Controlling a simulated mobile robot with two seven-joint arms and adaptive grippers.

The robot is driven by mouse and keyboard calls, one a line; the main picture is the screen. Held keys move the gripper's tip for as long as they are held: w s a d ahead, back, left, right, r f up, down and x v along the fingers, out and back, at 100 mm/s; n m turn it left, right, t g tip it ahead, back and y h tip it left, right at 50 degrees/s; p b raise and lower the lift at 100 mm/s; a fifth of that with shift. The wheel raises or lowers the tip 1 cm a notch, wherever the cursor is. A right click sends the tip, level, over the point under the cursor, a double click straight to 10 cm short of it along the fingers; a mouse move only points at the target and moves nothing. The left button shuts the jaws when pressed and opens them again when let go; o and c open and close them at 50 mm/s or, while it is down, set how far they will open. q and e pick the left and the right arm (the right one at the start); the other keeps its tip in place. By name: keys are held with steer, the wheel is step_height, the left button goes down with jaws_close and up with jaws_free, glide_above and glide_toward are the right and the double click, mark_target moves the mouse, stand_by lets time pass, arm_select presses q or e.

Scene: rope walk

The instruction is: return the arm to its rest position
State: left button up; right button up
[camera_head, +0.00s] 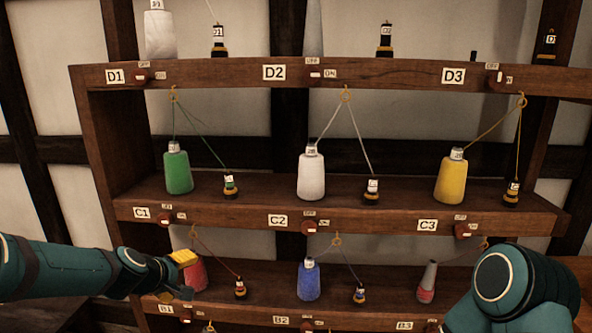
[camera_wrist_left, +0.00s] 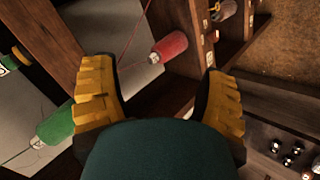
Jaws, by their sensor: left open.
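My left arm (camera_head: 75,270) reaches in from the left edge of the head view, low down. My left gripper (camera_head: 184,275) is in front of the lower shelf, near the red spool (camera_head: 197,277), which it partly hides. The left wrist view shows the yellow-padded fingers of this gripper (camera_wrist_left: 160,90) spread apart, with nothing held between them. The red spool (camera_wrist_left: 170,48) lies beyond the fingers there, apart from them. My right arm (camera_head: 515,290) shows at the bottom right, but its gripper is out of view.
A dark wooden rack (camera_head: 250,215) has shelves of spools and small bobbins: green spool (camera_head: 179,172), white spool (camera_head: 311,175), yellow spool (camera_head: 451,178), blue spool (camera_head: 308,280). Threads run through hooks. Red switches (camera_head: 309,227) line the shelf fronts.

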arm_select(q)
steer(key=s+d+f+m+g, duration=0.1)
steer(key=s+d+f, duration=0.1)
steer(key=f, duration=0.4)
steer(key=s+d+f+m+g, duration=0.1)
steer(key=s+d+f, duration=0.15)
steer(key=f, duration=0.25)
steer(key=s+d+f+m+g+h, duration=0.1)
steer(key=s+d+f+m+g, duration=0.1)
steer(key=s+d+f, duration=0.4)
steer(key=s+d+f+m+g+h, duration=0.1)
steer(key=s+d+f+m+g, duration=0.2)
steer(key=s+f, duration=1)
steer(key=s+d+m, duration=0.1)
steer(key=d+m, duration=0.1)
steer(key=d, duration=0.1)
steer(key=shift+s+d+g, duration=0.25)
steer(key=shift+d+g, duration=0.05)
steer(key=c, duration=0.4)
steer(key=shift+w, duration=0.1)
steer(key=shift+c, duration=0.4)
